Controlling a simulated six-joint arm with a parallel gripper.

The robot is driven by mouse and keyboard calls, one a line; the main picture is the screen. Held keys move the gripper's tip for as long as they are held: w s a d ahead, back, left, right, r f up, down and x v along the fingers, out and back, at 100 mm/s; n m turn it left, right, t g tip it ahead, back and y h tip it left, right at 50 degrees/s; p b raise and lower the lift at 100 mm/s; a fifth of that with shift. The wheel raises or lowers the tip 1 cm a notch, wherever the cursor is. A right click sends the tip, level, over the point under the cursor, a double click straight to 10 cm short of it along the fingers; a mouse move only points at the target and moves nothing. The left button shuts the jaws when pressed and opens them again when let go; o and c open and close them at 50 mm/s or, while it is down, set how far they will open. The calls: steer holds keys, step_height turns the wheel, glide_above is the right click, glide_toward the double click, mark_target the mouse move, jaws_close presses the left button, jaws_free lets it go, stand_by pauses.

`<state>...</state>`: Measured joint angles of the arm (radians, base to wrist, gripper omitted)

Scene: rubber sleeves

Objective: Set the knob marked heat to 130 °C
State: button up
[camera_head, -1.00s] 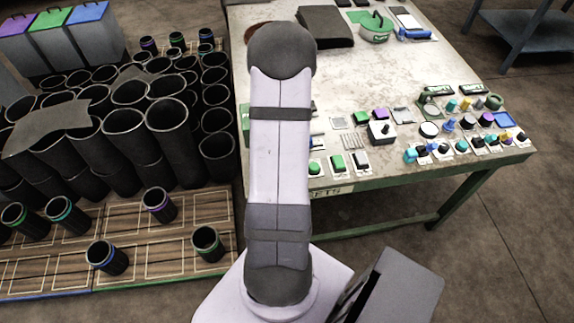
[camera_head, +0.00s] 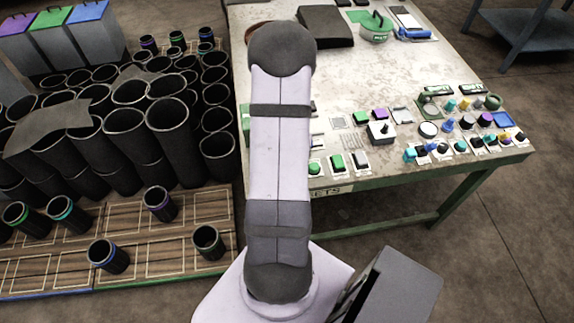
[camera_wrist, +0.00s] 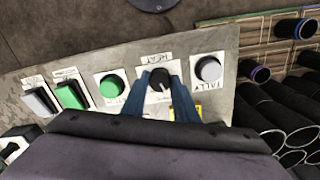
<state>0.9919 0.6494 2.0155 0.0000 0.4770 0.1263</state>
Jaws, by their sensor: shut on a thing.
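The heat knob (camera_wrist: 159,77) is a small black dial on a white plate in the wrist view. The plate's lettering (camera_wrist: 157,57) appears upside down and seems to read HEAT. My gripper (camera_wrist: 162,88) has its two blue fingers on either side of the knob, shut on it. The scale marks and pointer reading are too small to make out. In the head view my arm covers the knob and the gripper.
A green button (camera_wrist: 111,85) and a grey button marked TALLY (camera_wrist: 208,69) flank the knob closely. A green rocker (camera_wrist: 72,96) sits farther left. The green-edged table (camera_head: 345,70) carries several more controls. Black sleeves (camera_head: 172,128) stand at the left.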

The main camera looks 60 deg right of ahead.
steer(key=n, duration=0.4)
steer(key=shift+n, duration=2.1)
steer(key=o, duration=1.1)
steer(key=shift+c, duration=0.2)
steer(key=shift+r+b, duration=0.55)
steer(key=shift+r, duration=3.15)
